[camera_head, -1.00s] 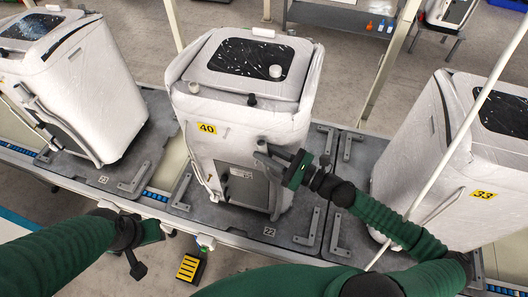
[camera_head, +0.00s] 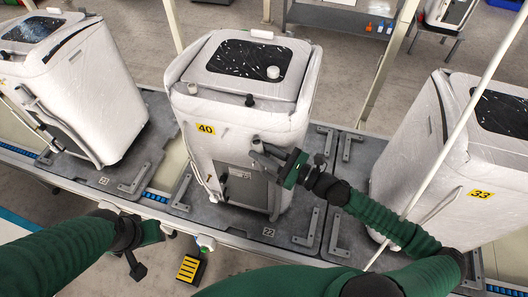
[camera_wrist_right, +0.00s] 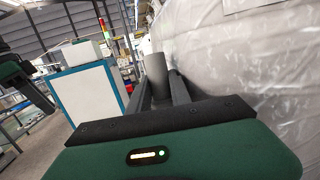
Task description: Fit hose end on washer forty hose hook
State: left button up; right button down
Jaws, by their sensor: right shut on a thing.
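Washer forty (camera_head: 245,110) is a white wrapped machine with a yellow "40" label (camera_head: 205,129), standing on the grey platform in the middle of the head view. My right gripper (camera_head: 266,155) is at its front face, right of the label, shut on the grey hose end (camera_head: 256,141). In the right wrist view the hose end (camera_wrist_right: 157,72) is a grey cylinder between the dark fingers, close to the wrapped washer side. A thin pale hose or hook piece (camera_head: 203,178) shows at the front left edge; I cannot tell which. My left gripper (camera_head: 137,266) is low at left, away from the washer.
Another wrapped washer (camera_head: 75,85) stands at left, and washer 33 (camera_head: 450,190) stands at right near my right arm. A pale slanted pole (camera_head: 450,145) crosses in front of washer 33. A yellow pedal (camera_head: 190,268) lies below the platform edge.

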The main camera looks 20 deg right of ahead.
jog(key=shift+w+a+f, duration=0.1)
jog(key=shift+f, duration=0.4)
dwell(0.4)
jog(key=c, duration=1.5)
grip_release()
jog(key=o, duration=0.4)
jog(key=shift+a, duration=0.1)
jog(key=shift+r, duration=0.15)
jog(key=shift+w, duration=0.15)
jog(key=shift+r, duration=0.1)
